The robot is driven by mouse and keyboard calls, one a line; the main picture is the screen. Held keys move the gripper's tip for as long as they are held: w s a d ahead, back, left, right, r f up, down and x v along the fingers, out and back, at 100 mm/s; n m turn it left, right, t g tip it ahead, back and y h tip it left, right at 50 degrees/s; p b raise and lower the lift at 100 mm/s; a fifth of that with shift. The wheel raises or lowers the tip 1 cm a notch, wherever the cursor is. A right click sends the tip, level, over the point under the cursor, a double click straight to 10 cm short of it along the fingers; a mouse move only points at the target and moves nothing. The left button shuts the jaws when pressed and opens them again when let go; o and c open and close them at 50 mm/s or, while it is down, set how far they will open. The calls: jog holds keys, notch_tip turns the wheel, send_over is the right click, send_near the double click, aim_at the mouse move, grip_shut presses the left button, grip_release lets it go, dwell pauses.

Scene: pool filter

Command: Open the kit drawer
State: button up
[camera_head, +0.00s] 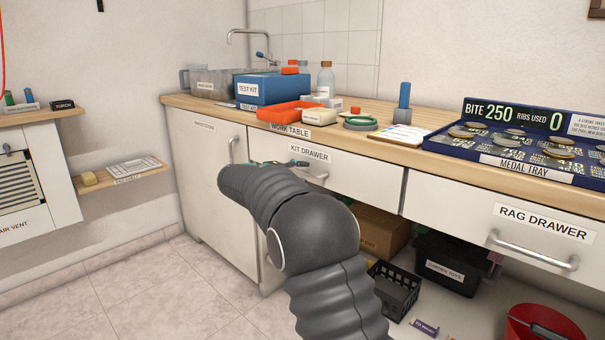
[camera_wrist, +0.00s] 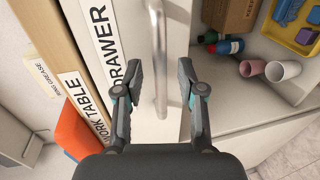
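The kit drawer (camera_head: 365,178) is a white front under the wooden worktop, labelled KIT DRAWER, and looks shut and flush. Its metal bar handle (camera_head: 318,177) is partly hidden by my arm and gripper (camera_head: 290,163). In the wrist view, the handle (camera_wrist: 158,50) runs up and down the picture, and part of the drawer label (camera_wrist: 98,35) shows on its left. My gripper (camera_wrist: 160,78) is open, with one finger on each side of the handle. Gaps show between the handle and both fingers.
The rag drawer (camera_head: 482,222) is to the right, with its own bar handle. A left cabinet door (camera_head: 205,160) adjoins the kit drawer. The worktop holds a blue test kit (camera_head: 268,88), an orange tray (camera_head: 290,112) and a medal tray (camera_head: 510,166). Boxes and a crate (camera_head: 395,290) stand below.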

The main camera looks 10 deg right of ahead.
jog(key=shift+x, duration=0.8)
grip_shut()
jog(key=shift+f, duration=0.1)
